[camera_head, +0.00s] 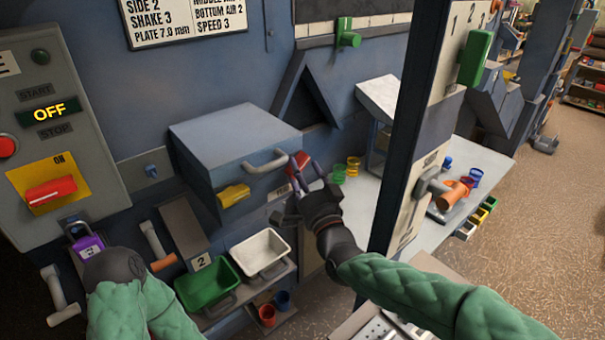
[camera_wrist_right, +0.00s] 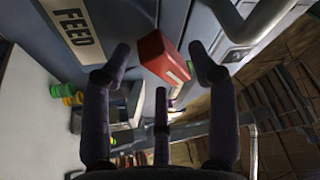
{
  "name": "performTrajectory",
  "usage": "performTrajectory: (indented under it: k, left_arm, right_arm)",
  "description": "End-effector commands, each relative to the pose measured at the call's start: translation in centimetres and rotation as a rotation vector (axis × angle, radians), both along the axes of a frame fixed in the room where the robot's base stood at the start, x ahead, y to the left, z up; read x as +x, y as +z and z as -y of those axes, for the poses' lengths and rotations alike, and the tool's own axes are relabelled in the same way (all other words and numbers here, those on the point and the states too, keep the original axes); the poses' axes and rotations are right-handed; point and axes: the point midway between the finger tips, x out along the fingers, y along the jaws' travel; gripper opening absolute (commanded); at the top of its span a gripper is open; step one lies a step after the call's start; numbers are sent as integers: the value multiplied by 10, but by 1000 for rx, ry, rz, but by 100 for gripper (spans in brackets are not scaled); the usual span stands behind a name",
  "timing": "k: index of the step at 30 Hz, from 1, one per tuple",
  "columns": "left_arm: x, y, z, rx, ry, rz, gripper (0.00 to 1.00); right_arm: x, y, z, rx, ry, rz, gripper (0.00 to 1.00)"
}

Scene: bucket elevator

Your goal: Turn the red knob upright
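A red knob (camera_head: 300,160) is on the front of the blue-grey box, beside the right end of its bar handle. It is a short red block, and it looks tilted in the head view. In the right wrist view the red knob (camera_wrist_right: 163,57) lies between the fingertips, near a FEED label. My right gripper (camera_head: 303,172) is open in front of it; in the right wrist view the gripper (camera_wrist_right: 160,60) has visible gaps on both sides of the knob.
The blue-grey box (camera_head: 235,140) has a metal handle (camera_head: 267,162) close to my right gripper. A dark post (camera_head: 405,130) stands right of it. Another red handle (camera_head: 50,190) is on the OFF panel. Green (camera_head: 208,286) and white (camera_head: 260,253) bins sit below.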

Motion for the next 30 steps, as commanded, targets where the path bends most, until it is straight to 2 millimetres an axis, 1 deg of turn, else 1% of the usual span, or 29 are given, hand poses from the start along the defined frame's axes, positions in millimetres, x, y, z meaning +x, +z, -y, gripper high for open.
performTrajectory:
  k: [7, 11, 14, 24, 30]
  left_arm:
    - [0, 0, 0, 0, 0, 0, 0]
    - [0, 0, 0, 0, 0, 0, 0]
    - [0, 0, 0, 0, 0, 0, 0]
    - [0, 0, 0, 0, 0, 0, 0]
    - [0, 0, 0, 0, 0, 0, 0]
  right_arm:
    - [-2, 1, 1, 1, -1, 3, 60]
    - [-11, -1, 4, 1, -1, 3, 60]
    - [-24, -4, 8, 1, -1, 3, 60]
    - [-79, -17, 25, 1, -1, 3, 60]
    - [-102, -23, 32, 1, -1, 2, 60]
